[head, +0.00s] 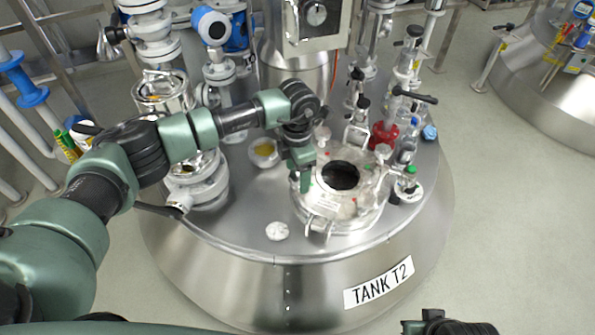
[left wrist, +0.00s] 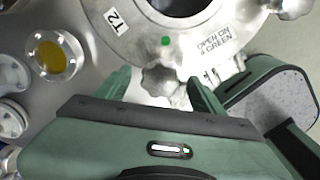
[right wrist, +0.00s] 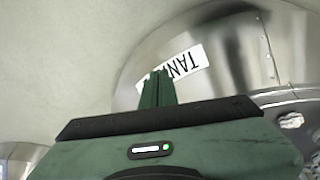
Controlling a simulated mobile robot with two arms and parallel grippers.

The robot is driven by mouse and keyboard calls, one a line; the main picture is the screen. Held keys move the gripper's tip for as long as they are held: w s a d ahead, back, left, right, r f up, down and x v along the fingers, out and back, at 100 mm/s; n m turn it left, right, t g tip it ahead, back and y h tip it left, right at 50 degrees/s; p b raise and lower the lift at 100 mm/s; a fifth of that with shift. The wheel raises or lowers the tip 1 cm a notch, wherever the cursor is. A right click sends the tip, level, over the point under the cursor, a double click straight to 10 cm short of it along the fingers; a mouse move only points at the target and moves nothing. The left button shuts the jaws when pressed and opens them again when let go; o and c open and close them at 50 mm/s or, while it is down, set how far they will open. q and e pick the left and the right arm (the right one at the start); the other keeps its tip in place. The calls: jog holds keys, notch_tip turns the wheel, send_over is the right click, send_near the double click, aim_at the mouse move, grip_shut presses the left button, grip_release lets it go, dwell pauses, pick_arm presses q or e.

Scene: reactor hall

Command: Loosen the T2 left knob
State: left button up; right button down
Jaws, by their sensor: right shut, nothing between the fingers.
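The T2 left knob (left wrist: 160,82) is a pale metal lobed knob at the lid's edge, beside a green dot. In the left wrist view it sits between the spread fingers of my left gripper (left wrist: 158,88), with a gap visible on its left side. In the head view my left gripper (head: 304,182) points down at the left edge of the round lid (head: 340,208) and hides the knob. My right gripper (right wrist: 157,88) is shut and empty, away from the lid, with the tank's label beyond it.
Tank T2 (head: 230,275) has a dark open port (head: 341,176) in its lid. Valves and a red fitting (head: 384,134) crowd the right side. A sight glass (head: 264,153) and a white knob-like piece (head: 277,231) are at left.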

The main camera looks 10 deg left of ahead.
aim_at(297, 175)
pick_arm(q)
jog(key=shift+r, duration=0.2)
notch_tip(297, 175, up, 8)
jog(key=shift+f+p, duration=0.25)
jog(key=shift+p, duration=0.35)
pick_arm(e)
jog(key=x, duration=0.4)
jog(key=shift+s+f, duration=0.15)
jog(key=shift+s, duration=0.15)
